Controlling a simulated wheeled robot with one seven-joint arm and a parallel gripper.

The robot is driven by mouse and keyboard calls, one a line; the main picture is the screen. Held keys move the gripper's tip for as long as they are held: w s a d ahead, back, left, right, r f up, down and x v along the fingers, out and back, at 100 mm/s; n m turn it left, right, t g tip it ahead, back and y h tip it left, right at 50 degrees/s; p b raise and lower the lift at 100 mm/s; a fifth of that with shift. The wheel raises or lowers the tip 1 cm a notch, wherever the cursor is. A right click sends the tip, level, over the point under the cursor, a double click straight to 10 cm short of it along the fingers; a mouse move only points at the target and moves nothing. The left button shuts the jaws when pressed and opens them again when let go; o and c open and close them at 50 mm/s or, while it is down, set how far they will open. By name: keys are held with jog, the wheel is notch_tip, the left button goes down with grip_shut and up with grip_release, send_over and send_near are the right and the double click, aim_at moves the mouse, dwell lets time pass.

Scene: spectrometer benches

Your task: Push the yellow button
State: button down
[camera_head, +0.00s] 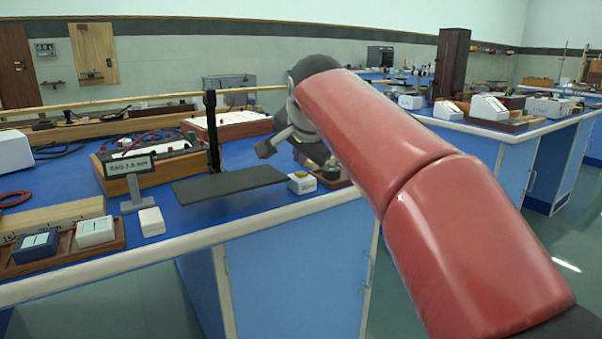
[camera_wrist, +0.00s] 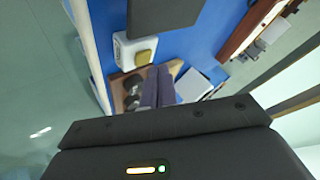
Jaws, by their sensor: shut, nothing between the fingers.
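A small white box (camera_head: 301,184) stands near the front edge of the blue bench, right of a dark flat plate. The wrist view shows the yellow button (camera_wrist: 143,57) on this box, on the side nearer my fingers. The button is too small to make out clearly in the head view. My gripper (camera_wrist: 158,76) is shut and empty, its dark fingers over a wooden base beside the box. In the picture the fingertips lie just below and right of the button; I cannot tell their height above it. In the head view my arm hides part of the fingers.
The wooden base (camera_wrist: 119,93) with black knobs sits close beside the box. The dark plate (camera_head: 228,185) and its upright black post (camera_head: 212,130) stand to the left. A label stand (camera_head: 130,168) is farther left. The bench's front edge (camera_head: 270,213) is close.

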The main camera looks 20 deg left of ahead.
jog(key=shift+f, duration=0.1)
jog(key=shift+f+b, duration=0.3)
jog(key=shift+f+b, duration=0.35)
jog(key=shift+f, duration=0.1)
dwell(1.1)
jog(key=shift+r+p, duration=0.9)
jog(key=shift+p, duration=0.05)
notch_tip(320, 180, up, 5)
jog(key=p, duration=0.4)
jog(key=shift+p, duration=0.4)
